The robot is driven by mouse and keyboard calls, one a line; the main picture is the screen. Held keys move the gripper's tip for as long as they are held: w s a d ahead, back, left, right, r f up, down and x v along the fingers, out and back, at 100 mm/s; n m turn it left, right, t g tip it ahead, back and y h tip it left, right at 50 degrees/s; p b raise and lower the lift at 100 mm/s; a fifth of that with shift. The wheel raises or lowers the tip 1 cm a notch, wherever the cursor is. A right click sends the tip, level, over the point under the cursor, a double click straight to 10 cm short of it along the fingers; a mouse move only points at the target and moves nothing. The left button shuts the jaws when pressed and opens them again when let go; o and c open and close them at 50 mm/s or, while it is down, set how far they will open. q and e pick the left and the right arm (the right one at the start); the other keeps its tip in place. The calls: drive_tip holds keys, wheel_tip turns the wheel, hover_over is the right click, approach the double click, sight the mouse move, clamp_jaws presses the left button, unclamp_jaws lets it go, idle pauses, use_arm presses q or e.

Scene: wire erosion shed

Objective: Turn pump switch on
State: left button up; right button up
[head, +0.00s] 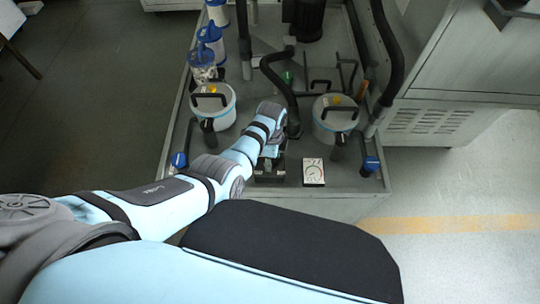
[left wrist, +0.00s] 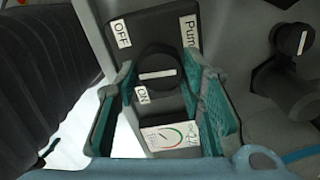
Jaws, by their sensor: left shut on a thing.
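The pump switch is a black round knob (left wrist: 158,76) with a white bar on a dark box (left wrist: 165,35). In the left wrist view, an OFF label (left wrist: 121,33) is at the box's upper left and an ON label (left wrist: 142,94) just below the knob. The white bar lies nearly level across the picture. My left gripper (left wrist: 163,82) has its teal fingers on both sides of the knob, shut on it. In the head view my left gripper (head: 271,150) reaches down over the dark box (head: 268,176) and hides the knob. My right gripper is not in view.
A white dial gauge (head: 313,172) is right of the box. Lidded pots (head: 212,106) and (head: 336,118) stand on the grey tray bench (head: 350,186), with black hoses and blue-capped valves (head: 371,164). A grey cabinet (head: 475,55) is at right.

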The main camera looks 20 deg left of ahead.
use_arm(q)
drive_tip(key=n+p, duration=0.1)
drive_tip(key=n, duration=0.5)
drive_tip(key=shift+n, duration=0.3)
idle(0.4)
drive_tip(key=o, duration=1.1)
drive_tip(key=shift+o, duration=0.2)
wheel_tip(320, 180, up, 12)
drive_tip(key=shift+a, duration=0.1)
